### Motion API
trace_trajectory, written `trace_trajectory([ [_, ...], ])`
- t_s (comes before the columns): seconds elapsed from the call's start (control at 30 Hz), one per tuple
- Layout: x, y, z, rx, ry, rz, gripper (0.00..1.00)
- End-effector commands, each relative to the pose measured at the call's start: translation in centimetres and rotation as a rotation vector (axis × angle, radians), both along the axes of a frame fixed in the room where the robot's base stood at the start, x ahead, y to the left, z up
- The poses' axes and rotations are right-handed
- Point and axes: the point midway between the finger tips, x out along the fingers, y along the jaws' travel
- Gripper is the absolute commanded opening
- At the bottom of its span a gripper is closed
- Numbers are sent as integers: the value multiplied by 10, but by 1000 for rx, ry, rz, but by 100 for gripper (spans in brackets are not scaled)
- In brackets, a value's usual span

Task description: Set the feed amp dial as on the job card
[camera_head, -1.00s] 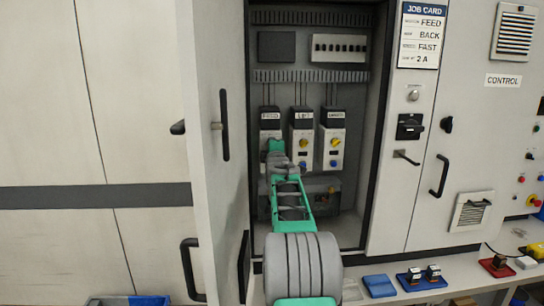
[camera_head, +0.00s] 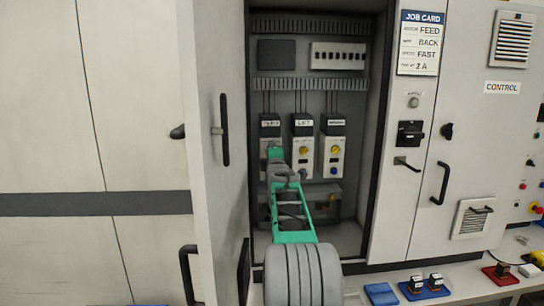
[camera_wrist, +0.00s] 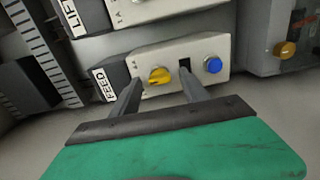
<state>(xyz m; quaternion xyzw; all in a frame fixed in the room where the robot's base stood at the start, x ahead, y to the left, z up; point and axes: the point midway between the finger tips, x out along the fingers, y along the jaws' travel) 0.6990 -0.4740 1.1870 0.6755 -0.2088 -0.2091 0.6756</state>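The job card (camera_head: 419,43) at upper right reads FEED, BACK, FAST and 2 A. The dial's scale is too small to read.
The LIFT unit (camera_head: 303,125) and a third unit (camera_head: 333,125) stand to the right in the open cabinet. The cabinet door (camera_head: 213,200) stands open on the left. A shelf with blue trays (camera_head: 424,291) is at lower right.

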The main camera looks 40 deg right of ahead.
Motion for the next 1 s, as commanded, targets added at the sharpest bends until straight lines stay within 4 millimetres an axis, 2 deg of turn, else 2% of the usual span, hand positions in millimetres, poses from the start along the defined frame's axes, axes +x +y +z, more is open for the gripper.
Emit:
trace_trajectory([
  [0.27,-4,2,0,-1,-1,0,53],
  [0.7,-60,41,-1,-1,-1,0,53],
  [1.0,-64,44,0,0,0,0,53],
])
